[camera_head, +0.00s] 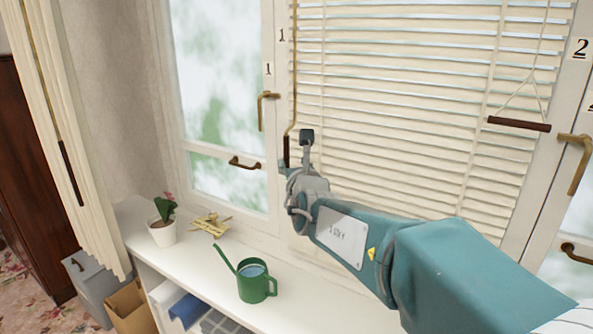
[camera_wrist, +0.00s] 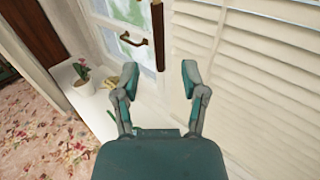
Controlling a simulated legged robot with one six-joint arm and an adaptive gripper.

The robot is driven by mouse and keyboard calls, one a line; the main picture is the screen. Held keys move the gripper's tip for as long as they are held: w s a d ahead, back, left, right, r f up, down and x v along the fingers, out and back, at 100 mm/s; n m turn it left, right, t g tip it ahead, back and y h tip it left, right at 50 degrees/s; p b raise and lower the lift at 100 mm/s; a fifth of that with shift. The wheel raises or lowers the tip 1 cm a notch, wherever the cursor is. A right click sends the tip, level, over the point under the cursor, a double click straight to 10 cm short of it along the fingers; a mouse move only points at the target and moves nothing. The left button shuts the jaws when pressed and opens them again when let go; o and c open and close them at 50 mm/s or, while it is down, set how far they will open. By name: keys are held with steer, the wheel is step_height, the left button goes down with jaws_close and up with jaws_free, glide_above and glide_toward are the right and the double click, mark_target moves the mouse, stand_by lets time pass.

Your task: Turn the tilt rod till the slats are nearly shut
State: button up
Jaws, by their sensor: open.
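The tilt rod (camera_head: 291,75) is a thin brass rod with a dark brown grip, hanging at the left edge of the white blind. Its slats (camera_head: 400,100) are tilted, with narrow bright gaps between several of them. My gripper (camera_head: 295,153) is open beside the rod's lower end. In the wrist view my gripper (camera_wrist: 159,78) has a finger on each side, and the rod's dark grip (camera_wrist: 158,32) hangs midway between them, its lower end near fingertip height. I see no finger touching it. My gripper partly hides the grip in the head view.
Below, the white sill shelf (camera_head: 205,265) holds a green watering can (camera_head: 253,283), a potted plant (camera_head: 163,225) and a small yellowish object (camera_head: 211,224). Brass window handles (camera_head: 262,110) are left of the rod. A dark cord bar (camera_head: 519,124) hangs at the right.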

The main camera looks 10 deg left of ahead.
steer(key=shift+v, duration=1.6)
